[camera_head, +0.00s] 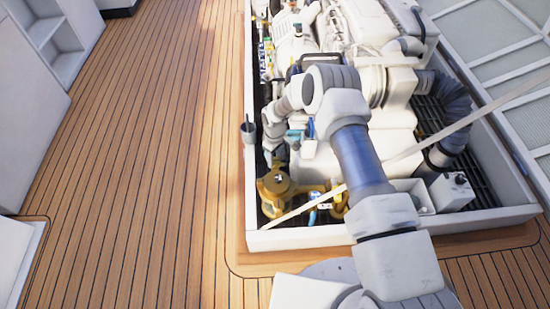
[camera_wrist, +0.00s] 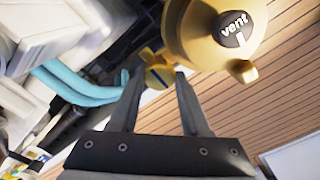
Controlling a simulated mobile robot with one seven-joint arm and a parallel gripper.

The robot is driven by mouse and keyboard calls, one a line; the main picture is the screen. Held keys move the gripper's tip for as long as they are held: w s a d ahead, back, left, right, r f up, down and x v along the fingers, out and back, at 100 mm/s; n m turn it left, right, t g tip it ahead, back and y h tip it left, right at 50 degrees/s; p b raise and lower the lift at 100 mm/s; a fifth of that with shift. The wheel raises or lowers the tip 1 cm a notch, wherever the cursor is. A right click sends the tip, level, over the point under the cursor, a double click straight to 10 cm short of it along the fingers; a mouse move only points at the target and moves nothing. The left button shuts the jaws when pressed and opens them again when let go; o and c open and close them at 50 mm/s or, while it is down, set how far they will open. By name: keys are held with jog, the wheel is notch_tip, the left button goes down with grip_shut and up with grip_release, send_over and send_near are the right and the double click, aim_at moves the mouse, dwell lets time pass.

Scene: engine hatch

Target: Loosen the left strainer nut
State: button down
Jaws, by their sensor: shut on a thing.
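A brass strainer body (camera_wrist: 205,30) with a black "vent" cap fills the top of the wrist view. In the head view, a brass strainer (camera_head: 275,187) stands in the hatch's near left corner. A small brass nut (camera_wrist: 158,72) with lobes and a dark slot mark lies just left of the strainer body in the wrist view. My gripper (camera_wrist: 161,84) is shut on this nut, one finger on each side. In the head view my arm reaches over the engine and down by the left wall; the fingertips and nut are hard to make out there.
The white engine (camera_head: 350,30) fills the hatch. A light-blue hose (camera_wrist: 85,88) runs close to the left finger. A pale strap (camera_head: 440,135) crosses the hatch diagonally. A grey cup-like holder (camera_head: 248,132) sits on the left rim. Teak deck (camera_head: 150,150) lies clear to the left.

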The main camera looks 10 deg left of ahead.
aim_at(275, 161)
dwell(0.3)
jog(key=shift+c, duration=1.9)
grip_release()
notch_tip(275, 161, up, 17)
jog(key=p, duration=0.6)
jog(key=shift+r, duration=0.2)
